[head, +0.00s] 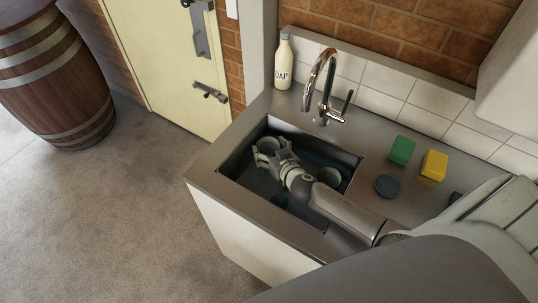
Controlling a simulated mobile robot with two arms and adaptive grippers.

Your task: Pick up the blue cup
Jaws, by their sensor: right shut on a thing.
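My right gripper (267,156) reaches down into the sink and is shut on a pale grey-green cup (267,144) at the sink's left end. The fingers cover part of this cup. A dark blue round thing (280,201), perhaps the blue cup, lies low in the sink by the near wall. It is dim and partly hidden, so I cannot tell its shape. My left gripper is not in view.
The steel sink counter (215,180) has a tall tap (322,85) behind the basin and a soap bottle (283,62) at the back left. A green sponge (401,150), a yellow sponge (433,165) and a dark round disc (388,186) lie right. A barrel (55,75) stands far left.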

